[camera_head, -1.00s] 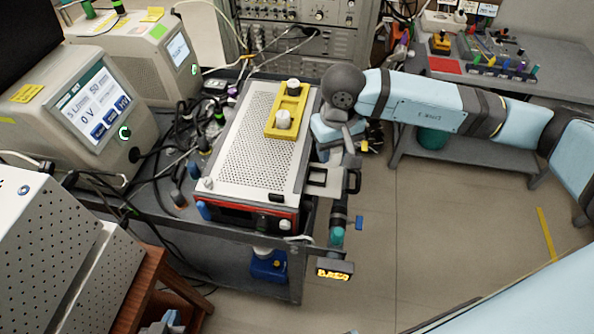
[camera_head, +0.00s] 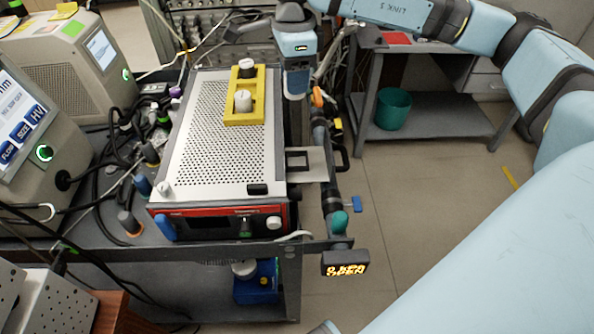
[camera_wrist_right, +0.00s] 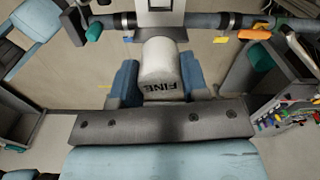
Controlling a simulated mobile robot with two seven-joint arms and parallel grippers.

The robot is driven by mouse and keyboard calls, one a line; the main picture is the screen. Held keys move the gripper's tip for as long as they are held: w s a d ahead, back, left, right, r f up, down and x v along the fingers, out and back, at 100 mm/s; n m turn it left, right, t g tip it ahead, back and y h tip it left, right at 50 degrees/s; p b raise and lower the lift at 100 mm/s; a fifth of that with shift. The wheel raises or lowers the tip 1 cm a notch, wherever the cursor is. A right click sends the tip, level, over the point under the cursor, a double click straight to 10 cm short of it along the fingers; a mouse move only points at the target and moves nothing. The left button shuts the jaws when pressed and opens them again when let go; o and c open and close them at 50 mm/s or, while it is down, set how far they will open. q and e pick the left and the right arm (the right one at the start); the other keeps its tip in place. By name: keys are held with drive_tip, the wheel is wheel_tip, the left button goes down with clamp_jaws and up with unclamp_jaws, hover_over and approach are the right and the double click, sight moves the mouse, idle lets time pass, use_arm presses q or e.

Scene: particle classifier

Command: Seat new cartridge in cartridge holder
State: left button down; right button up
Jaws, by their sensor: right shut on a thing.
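My right gripper (camera_head: 297,85) hangs beside the far right side of the perforated instrument box. In the right wrist view it is shut on a white cylindrical cartridge (camera_wrist_right: 159,68) marked FINE, one blue finger on each side. In the head view the cartridge is not clear. A pale bracket (camera_head: 316,163), which looks like the cartridge holder, sits on the pipe line right of the box. In the wrist view a pale block (camera_wrist_right: 160,12) on the pipe is just beyond the cartridge; I cannot tell whether they touch. My left gripper is not in view.
A yellow stand (camera_head: 230,117) on the instrument box (camera_head: 205,155) carries a white piece and a black-topped piece. A teal bin (camera_head: 393,108) stands behind right.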

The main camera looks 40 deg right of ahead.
drive_tip(key=shift+s+d+m+b, duration=0.1)
drive_tip(key=shift+d+m+b, duration=0.15)
drive_tip(key=shift+m, duration=0.65)
wheel_tip(320, 180, down, 20)
drive_tip(key=shift+r+b, duration=0.1)
drive_tip(key=shift+b, duration=0.55)
drive_tip(key=o, duration=1)
wheel_tip(320, 180, up, 12)
drive_tip(key=shift+p, duration=0.4)
drive_tip(key=shift+a, duration=0.1)
